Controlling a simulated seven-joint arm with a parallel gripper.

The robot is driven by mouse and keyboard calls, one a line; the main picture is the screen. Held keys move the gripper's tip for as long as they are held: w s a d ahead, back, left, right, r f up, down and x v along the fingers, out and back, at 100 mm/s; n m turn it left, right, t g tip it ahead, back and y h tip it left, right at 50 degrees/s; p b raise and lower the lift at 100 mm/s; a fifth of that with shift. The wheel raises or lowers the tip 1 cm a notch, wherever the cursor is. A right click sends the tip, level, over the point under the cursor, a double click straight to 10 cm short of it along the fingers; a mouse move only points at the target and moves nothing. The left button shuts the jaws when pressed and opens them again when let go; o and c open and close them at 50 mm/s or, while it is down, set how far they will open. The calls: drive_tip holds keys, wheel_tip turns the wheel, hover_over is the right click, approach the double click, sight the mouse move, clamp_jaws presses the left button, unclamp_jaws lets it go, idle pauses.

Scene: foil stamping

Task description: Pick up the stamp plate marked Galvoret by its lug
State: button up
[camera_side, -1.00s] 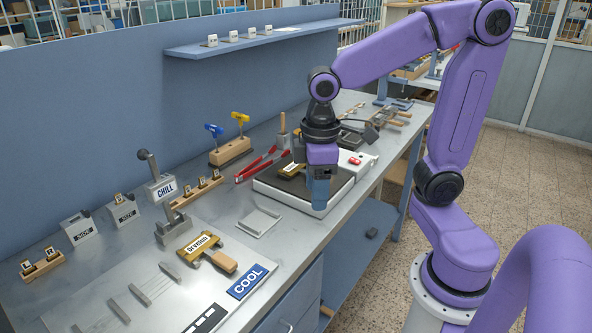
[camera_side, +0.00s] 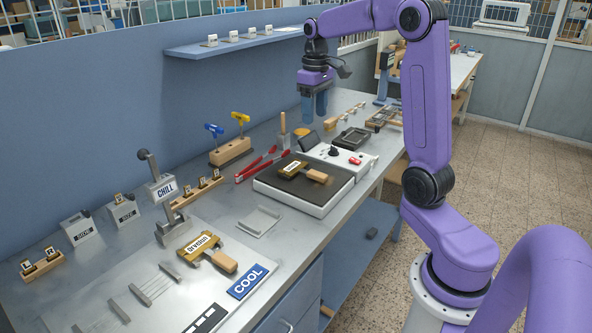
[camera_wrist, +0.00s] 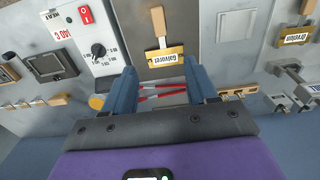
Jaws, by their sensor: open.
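The stamp plate marked Galvoret (camera_wrist: 166,56) is a brass-coloured plate with a white label and a wooden handle. It lies on the dark top of the hotplate (camera_wrist: 214,45). In the side view the same plate (camera_side: 293,168) lies there with its handle pointing right. I cannot make out its lug clearly. My gripper (camera_side: 314,117) is open and empty, well above the bench and behind the hotplate. In the wrist view the plate shows just beyond and between my fingertips (camera_wrist: 160,66), apart from them.
A similar brass plate (camera_side: 202,243) with another label lies on the bench at front left, beside a blue COOL sign (camera_side: 247,281). A shelf (camera_side: 262,39) runs along the back wall.

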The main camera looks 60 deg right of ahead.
hover_over(313, 172)
drive_tip(key=f, duration=1.1)
drive_tip(key=shift+d+f, duration=0.2)
drive_tip(key=shift+f, duration=0.1)
drive_tip(key=shift+s+a+f, duration=0.1)
drive_tip(key=shift+f, duration=2.75)
clamp_jaws()
